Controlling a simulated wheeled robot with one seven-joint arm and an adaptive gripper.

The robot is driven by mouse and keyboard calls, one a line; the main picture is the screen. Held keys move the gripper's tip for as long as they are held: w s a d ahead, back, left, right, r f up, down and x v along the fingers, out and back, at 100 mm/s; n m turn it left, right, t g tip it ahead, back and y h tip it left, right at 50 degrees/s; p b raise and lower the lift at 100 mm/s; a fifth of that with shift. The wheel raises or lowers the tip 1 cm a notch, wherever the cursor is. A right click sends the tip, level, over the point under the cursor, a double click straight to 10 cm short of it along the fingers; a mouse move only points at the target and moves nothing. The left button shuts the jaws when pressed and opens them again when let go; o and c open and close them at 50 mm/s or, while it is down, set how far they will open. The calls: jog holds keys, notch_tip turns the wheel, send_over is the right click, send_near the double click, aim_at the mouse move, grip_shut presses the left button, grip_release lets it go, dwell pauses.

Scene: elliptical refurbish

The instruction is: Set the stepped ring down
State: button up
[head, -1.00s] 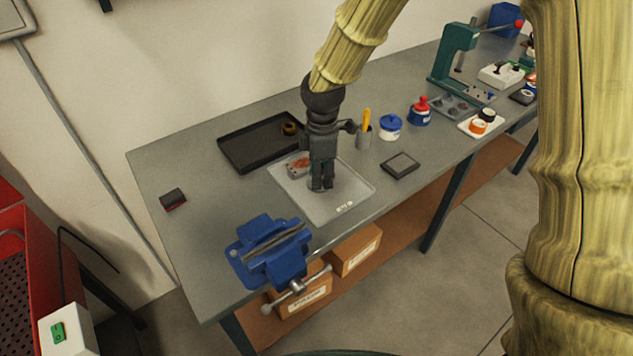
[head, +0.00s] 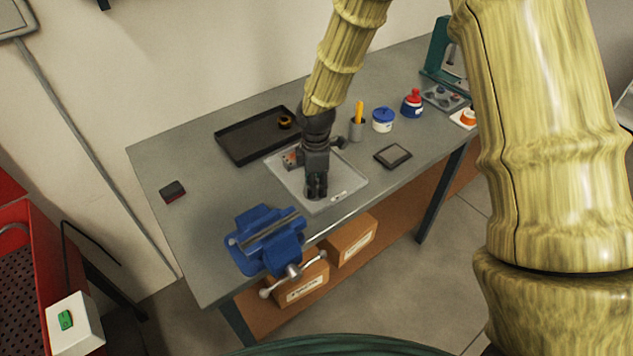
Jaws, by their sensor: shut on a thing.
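My gripper (head: 316,193) points down over the front part of the pale grey tray (head: 349,182) on the workbench. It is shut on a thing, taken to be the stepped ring. The ring is hidden by the dark fingers or too small to make out. I cannot tell whether it touches the tray. A small reddish-grey part (head: 290,159) lies at the tray's back left, partly behind my gripper.
A black tray (head: 240,153) with a small dark and brass ring-shaped part (head: 285,122) is behind. A blue vise (head: 266,240) stands at the front edge. A pencil cup (head: 356,131), a blue-lidded jar (head: 382,120) and a dark square pad (head: 393,156) are to the right.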

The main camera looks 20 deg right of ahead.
jog(key=shift+s, duration=0.2)
jog(key=o, duration=1.2)
jog(key=shift+w+f, duration=0.1)
jog(key=shift+w, duration=0.05)
jog(key=shift+r, duration=0.4)
notch_tip(320, 180, up, 12)
jog(key=b, duration=0.3)
jog(key=shift+f, duration=0.2)
